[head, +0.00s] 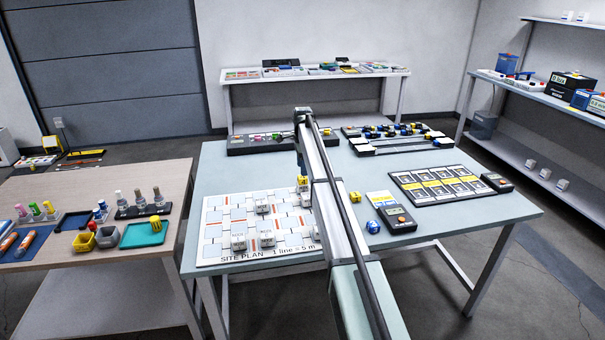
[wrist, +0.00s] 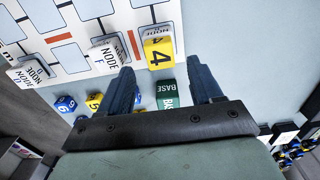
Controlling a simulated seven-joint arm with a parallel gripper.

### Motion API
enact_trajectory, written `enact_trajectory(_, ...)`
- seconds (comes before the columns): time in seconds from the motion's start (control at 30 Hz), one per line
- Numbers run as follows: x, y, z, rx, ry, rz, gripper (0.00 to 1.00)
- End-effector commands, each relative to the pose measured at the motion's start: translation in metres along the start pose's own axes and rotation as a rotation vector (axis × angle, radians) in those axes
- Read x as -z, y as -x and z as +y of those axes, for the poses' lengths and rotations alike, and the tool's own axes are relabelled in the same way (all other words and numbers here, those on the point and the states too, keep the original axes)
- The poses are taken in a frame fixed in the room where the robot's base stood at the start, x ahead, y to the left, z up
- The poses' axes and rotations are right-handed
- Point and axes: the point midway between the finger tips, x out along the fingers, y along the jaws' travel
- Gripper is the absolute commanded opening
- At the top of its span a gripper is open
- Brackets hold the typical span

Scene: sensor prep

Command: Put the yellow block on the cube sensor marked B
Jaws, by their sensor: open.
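A yellow block marked 4 (wrist: 158,52) sits on a white cube sensor labelled NODE (wrist: 157,30) at the site plan's edge; that sensor's letter is not readable. The block also shows in the head view (head: 302,182), just below my arm's end. My gripper (wrist: 162,75) is open and empty, its fingers apart from the block in the wrist view. Other NODE cube sensors (wrist: 105,57) (wrist: 28,72) stand on the plan. I cannot tell which is marked B. A second yellow block, marked 5 (wrist: 95,102), lies off the plan near my left finger.
The site plan board (head: 222,258) lies on the pale table. A blue block marked 6 (wrist: 66,103) and a green BASE piece (wrist: 167,95) are close to my gripper. A meter (head: 400,220) and a card tray (head: 398,182) lie on the right. My arm hides part of the table.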

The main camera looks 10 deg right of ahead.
Motion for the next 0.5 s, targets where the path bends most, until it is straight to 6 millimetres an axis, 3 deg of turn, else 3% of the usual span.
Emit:
enact_trajectory(0.2,0.0,0.043,-0.001,0.002,0.0,0.0,0.65)
enact_trajectory(0.5,0.0,0.074,0.0,0.0,0.0,0.0,0.65)
